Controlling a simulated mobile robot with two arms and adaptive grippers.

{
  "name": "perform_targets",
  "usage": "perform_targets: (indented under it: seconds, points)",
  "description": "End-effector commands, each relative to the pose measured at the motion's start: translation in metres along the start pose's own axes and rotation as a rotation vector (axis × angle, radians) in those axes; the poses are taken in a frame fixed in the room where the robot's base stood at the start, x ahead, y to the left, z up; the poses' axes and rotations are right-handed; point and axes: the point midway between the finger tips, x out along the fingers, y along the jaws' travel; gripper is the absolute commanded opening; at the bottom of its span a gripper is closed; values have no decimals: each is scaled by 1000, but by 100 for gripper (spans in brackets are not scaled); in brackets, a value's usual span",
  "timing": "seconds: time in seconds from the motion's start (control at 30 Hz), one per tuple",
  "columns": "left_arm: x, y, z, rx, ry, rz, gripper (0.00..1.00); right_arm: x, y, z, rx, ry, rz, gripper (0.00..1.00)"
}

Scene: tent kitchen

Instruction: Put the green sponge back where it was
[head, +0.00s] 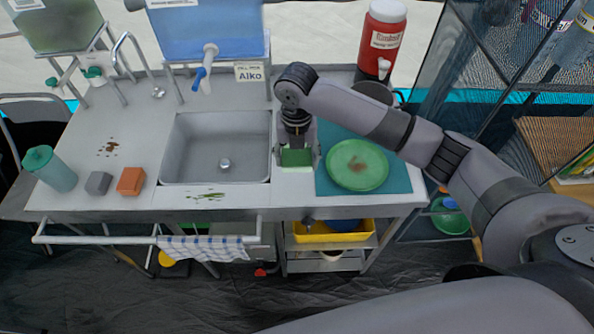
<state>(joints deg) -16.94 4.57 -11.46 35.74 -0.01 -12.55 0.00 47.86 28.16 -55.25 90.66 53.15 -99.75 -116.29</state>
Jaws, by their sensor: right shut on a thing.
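The green sponge (296,157) is in my right gripper (297,148), which points down between the sink and the teal mat. The gripper is shut on the sponge. The sponge is at or just above the counter; I cannot tell whether it touches. A grey sponge (98,183) and an orange sponge (131,181) lie side by side on the counter, left of the sink. My left gripper is not in view.
The sink (190,150) is empty. A green plate (358,165) with a brown stain lies on the teal mat (394,186). A red dispenser (381,40) stands at the back right. Brown and green stains mark the counter.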

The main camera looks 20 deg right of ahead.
Motion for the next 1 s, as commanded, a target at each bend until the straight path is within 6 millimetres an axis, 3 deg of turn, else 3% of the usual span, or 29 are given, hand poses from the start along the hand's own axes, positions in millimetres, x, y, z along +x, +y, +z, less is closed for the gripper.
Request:
perform_targets:
  seconds: [0.1, 0.27, 0.53, 0.97, 1.0]
  points:
    - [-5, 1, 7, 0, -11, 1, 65, 21, 0, -1, 0, 2, -1, 39]
    - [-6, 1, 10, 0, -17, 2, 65, 34, 0, 0, 1, 0, 0, 39]
    - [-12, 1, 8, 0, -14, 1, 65, 70, 0, -1, 1, 2, 0, 39]
    - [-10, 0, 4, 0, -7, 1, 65, 79, 0, 0, 0, -1, 0, 39]
    - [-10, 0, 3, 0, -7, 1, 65, 78, 0, 0, 0, -1, 0, 63]
